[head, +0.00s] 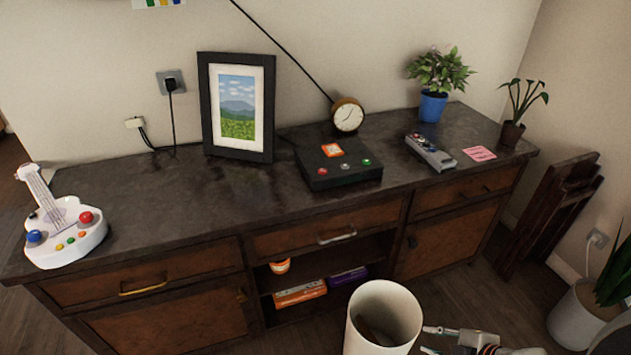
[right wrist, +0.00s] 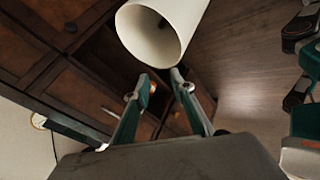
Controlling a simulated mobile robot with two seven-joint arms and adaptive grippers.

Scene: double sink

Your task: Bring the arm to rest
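My right gripper (head: 428,339) is at the bottom right of the head view, just right of a white cylindrical bin (head: 366,330). In the right wrist view my right gripper (right wrist: 161,78) has its two fingers apart with nothing between them, so it is open and empty. The bin (right wrist: 150,40) also shows there, beyond the fingertips. Part of the right gripper is cut off by the lower edge of the head view.
A dark wooden sideboard (head: 240,195) stands behind the bin, with a toy guitar (head: 65,238), framed picture (head: 237,107), black box (head: 335,170) and potted plants on top. A folded wooden piece (head: 545,215) leans at right. Wooden floor (head: 480,300) lies between.

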